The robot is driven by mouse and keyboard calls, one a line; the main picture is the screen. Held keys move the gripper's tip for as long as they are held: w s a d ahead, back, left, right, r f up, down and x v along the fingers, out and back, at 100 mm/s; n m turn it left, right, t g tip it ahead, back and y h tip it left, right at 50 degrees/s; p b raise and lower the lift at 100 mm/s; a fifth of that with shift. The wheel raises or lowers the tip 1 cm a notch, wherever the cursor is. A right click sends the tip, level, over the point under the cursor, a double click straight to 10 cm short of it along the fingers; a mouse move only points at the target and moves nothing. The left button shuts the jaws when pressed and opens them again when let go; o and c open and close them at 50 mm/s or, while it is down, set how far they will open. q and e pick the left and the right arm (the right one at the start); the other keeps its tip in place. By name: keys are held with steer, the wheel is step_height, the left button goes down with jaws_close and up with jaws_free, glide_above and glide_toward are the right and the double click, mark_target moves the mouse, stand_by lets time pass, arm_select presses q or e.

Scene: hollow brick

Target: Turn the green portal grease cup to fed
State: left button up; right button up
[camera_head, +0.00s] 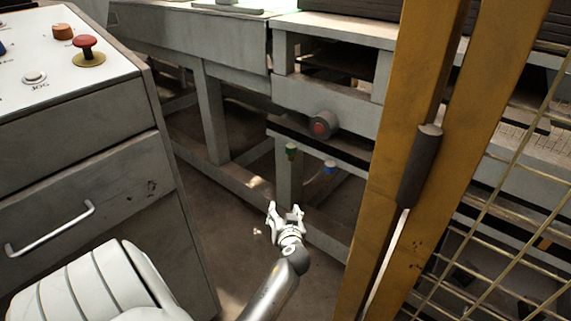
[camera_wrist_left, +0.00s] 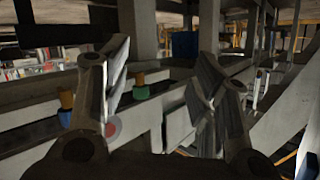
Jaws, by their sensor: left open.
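The green grease cup (camera_head: 291,150) is on the grey frame of the machine in the head view. In the left wrist view it shows as a green cap (camera_wrist_left: 140,92) with a brass-coloured part, between my fingers in the picture. My left gripper (camera_head: 286,209) is open and empty, below and apart from the green cup in the head view. Its two fingers also stand spread in the left wrist view (camera_wrist_left: 165,85). The cup's setting marks are too small to read. My right gripper is not in view.
A blue cup (camera_head: 330,168) sits right of the green one, with a red-faced round knob (camera_head: 321,126) above. A yellow post (camera_head: 395,170) with wire mesh stands at right. A control cabinet (camera_head: 85,150) with a red button (camera_head: 85,43) stands at left.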

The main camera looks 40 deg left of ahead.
arm_select(q)
steer(key=s+d+f+m+g+h, duration=0.1)
steer(key=s+d+f+m+h, duration=0.1)
steer(key=s+d+f, duration=0.3)
steer(key=shift+d+f+h, duration=0.45)
steer(key=shift+f+h, duration=0.05)
steer(key=shift+h, duration=0.1)
